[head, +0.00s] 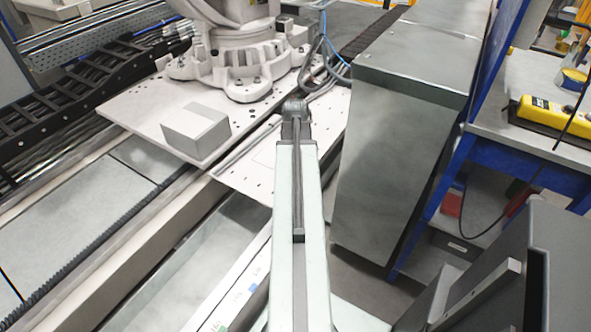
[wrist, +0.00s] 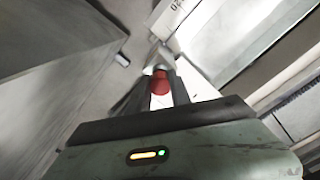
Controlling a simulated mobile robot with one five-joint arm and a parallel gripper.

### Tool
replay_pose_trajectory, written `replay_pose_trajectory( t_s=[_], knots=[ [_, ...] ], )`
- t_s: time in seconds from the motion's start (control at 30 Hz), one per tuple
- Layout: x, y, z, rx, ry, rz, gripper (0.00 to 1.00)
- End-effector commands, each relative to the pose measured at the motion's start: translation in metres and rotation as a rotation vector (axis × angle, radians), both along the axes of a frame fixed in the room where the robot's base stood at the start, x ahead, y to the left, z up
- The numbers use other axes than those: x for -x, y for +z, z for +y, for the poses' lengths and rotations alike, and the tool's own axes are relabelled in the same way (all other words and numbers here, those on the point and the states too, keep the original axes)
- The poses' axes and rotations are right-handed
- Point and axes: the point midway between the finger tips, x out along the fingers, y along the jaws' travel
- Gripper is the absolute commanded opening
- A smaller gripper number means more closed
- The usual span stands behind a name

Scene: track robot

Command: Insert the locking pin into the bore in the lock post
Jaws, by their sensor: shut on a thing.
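In the wrist view, my gripper (wrist: 159,88) is shut on the locking pin (wrist: 159,80). The pin shows as a red rounded part between the two dark fingers, with a pale part just beyond it. Its far end is hard to make out. In the head view my arm reaches forward over the track, and I cannot make out the gripper or the pin there. I cannot pick out the lock post or its bore with certainty in either view.
A grey box (head: 196,130) sits on the light base plate (head: 140,110) of a large white robot (head: 235,60). A tall grey metal cabinet (head: 385,150) stands close on the right. Beyond it is a blue-framed bench (head: 500,130) with a yellow device (head: 548,112).

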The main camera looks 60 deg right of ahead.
Motion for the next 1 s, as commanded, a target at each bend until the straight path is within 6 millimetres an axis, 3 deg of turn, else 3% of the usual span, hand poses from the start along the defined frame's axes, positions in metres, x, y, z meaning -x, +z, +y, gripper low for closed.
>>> replay_pose_trajectory(
  t_s=[0.13, 0.17, 0.23, 0.67, 1.0],
  knots=[
    [0.0, -0.005, 0.0, 0.0, 0.0, 0.0, 0.0],
    [0.0, -0.004, 0.0, 0.0, 0.0, 0.0, 0.3],
    [0.0, -0.004, 0.0, 0.0, 0.0, 0.0, 0.49],
    [0.0, 0.004, 0.0, 0.0, 0.0, 0.0, 0.5],
    [0.0, 0.062, 0.0, 0.0, 0.0, 0.0, 0.5]
  ],
)
